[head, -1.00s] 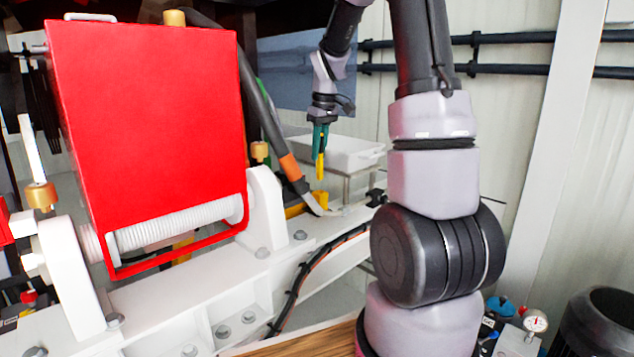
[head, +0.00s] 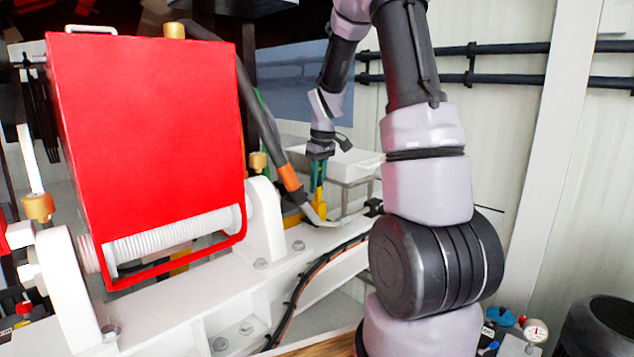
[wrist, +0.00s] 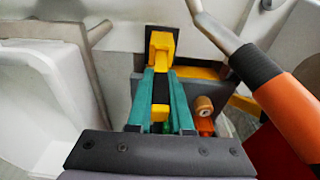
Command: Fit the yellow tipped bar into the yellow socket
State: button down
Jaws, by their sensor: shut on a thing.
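My gripper (head: 317,178) has teal fingers that point down in the head view, beyond the red box. In the wrist view, the fingers (wrist: 160,92) are closed on the tipped bar (wrist: 160,88), whose dark middle shows between them. A yellow block (wrist: 161,45) with a dark face behind it lies straight ahead of the fingertips. I cannot tell where the bar's tip ends and the yellow socket begins, or whether the tip is inside it. In the head view, yellow parts (head: 319,195) show right below the fingers, partly hidden by the grey pipe.
A pipe with an orange band (head: 290,178) runs close left of my gripper in the head view and right in the wrist view (wrist: 285,100). A white tray (head: 352,165) stands behind. The red box (head: 145,150) is at left on the white beam (head: 215,300).

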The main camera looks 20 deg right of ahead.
jog(key=shift+f, duration=0.25)
jog(key=c, duration=0.8)
grip_release()
notch_tip(320, 180, up, 13)
jog(key=s, duration=0.2)
jog(key=s+a+r+m+t, duration=0.2)
jog(key=s+m, duration=0.1)
jog(key=s, duration=0.4)
jog(key=s+a+r+m+t+y, duration=0.1)
jog(key=s+a+r+m, duration=0.1)
jog(key=s, duration=0.6)
jog(key=s+a+r+m+t, duration=0.2)
jog(key=s+a+r+m, duration=0.1)
jog(key=s, duration=0.5)
jog(key=shift+a+r+m+t, duration=0.15)
jog(key=shift+a+m+t, duration=0.15)
jog(key=shift+a, duration=0.45)
